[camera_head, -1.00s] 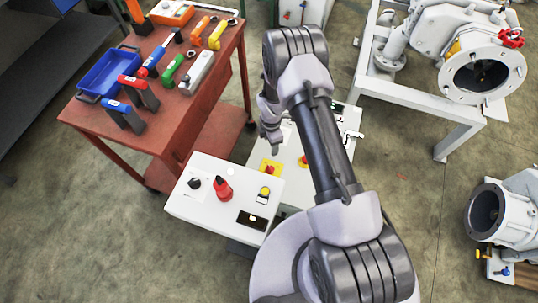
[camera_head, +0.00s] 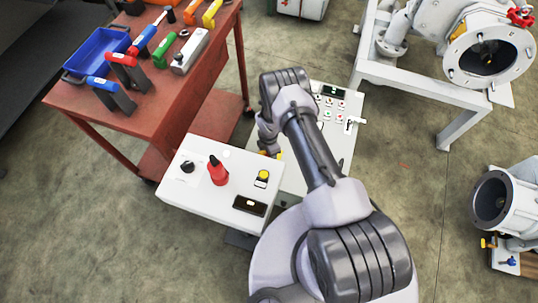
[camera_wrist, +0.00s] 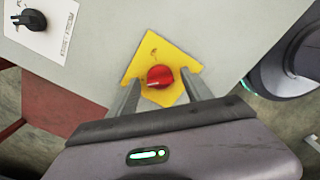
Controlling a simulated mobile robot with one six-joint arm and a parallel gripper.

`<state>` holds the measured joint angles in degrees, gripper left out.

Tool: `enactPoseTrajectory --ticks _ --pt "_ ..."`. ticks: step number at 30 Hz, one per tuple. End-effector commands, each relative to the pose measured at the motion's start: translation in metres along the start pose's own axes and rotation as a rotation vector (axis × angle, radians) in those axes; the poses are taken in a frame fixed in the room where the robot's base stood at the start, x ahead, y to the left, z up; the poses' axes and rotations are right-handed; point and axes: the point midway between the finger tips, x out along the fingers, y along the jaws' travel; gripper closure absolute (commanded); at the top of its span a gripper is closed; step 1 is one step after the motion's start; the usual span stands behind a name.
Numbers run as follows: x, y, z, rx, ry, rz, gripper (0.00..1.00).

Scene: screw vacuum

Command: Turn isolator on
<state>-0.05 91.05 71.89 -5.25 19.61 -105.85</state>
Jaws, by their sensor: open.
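The isolator is a red rotary knob (camera_wrist: 160,76) on a yellow diamond plate (camera_wrist: 150,50), fixed to a light grey panel (camera_wrist: 90,60) in the wrist view. My gripper (camera_wrist: 160,82) is open, with one finger on each side of the red knob. The fingertips lie over the yellow plate; I cannot tell whether they touch the knob. In the head view my gripper (camera_head: 270,148) is over the left part of the control cabinet (camera_head: 345,140), and my arm hides most of the knob there.
A black rotary switch (camera_wrist: 32,20) on a white label is at upper left in the wrist view. In the head view, a white box (camera_head: 200,200) with a red device (camera_head: 217,172) stands in front. A red tool table (camera_head: 150,95) is left, and pump flanges (camera_head: 488,55) are right.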

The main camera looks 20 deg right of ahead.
Motion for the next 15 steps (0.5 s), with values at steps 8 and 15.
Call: enactPoseTrajectory --ticks 8,15 --pt "0.0035 -0.0005 -0.0001 0.000 0.000 -0.001 0.42" --pt "0.0033 -0.0005 -0.0001 0.000 0.000 -0.001 0.81"
